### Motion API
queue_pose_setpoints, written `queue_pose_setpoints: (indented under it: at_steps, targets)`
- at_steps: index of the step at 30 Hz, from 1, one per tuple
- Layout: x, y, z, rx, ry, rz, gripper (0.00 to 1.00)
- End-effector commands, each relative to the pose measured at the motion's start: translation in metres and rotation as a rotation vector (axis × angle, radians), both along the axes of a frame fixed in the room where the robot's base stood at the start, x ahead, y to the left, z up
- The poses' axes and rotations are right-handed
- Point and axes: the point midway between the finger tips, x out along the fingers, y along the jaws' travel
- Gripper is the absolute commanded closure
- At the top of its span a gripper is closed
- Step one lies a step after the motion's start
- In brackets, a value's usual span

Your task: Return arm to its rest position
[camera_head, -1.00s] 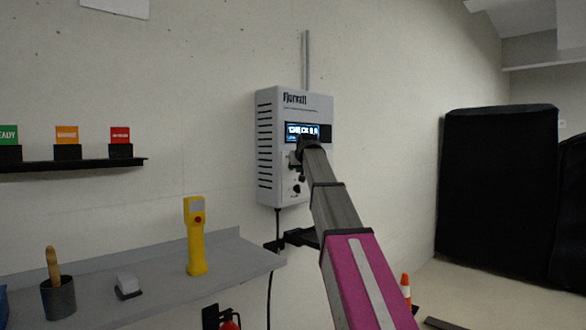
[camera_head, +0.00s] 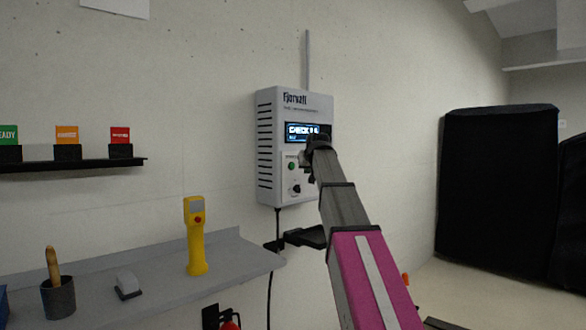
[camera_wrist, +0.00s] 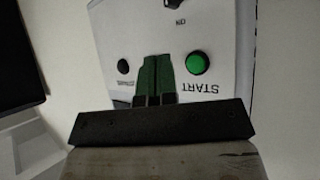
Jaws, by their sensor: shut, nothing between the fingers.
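My arm reaches up from the lower right in the head view, its pink link in front. My gripper (camera_wrist: 156,80) shows in the wrist view with its two green fingers together and nothing between them. In the head view my gripper (camera_head: 308,174) is in front of the right side of the grey wall unit (camera_head: 267,150), which has a lit display (camera_head: 298,131). A green START button (camera_wrist: 197,63) and a black knob (camera_wrist: 123,66) are on the panel, shown upside down in the wrist view. The fingertips lie between them in that view; I cannot tell the gap to the panel.
A black ledge (camera_head: 80,164) bears coloured cards. A black covered cart (camera_head: 495,190) stands right. Floor near it looks clear.

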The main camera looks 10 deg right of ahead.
Motion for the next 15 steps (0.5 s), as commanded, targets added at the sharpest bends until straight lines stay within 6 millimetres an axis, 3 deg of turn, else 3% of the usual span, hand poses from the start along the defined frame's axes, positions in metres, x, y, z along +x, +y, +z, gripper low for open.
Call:
queue_pose_setpoints:
  at_steps: [11, 15]
  targets:
    - [0.0, 0.0, -0.001, 0.0, 0.001, 0.0, 1.0]
    - [-0.002, 0.0, -0.023, 0.001, 0.024, -0.003, 1.0]
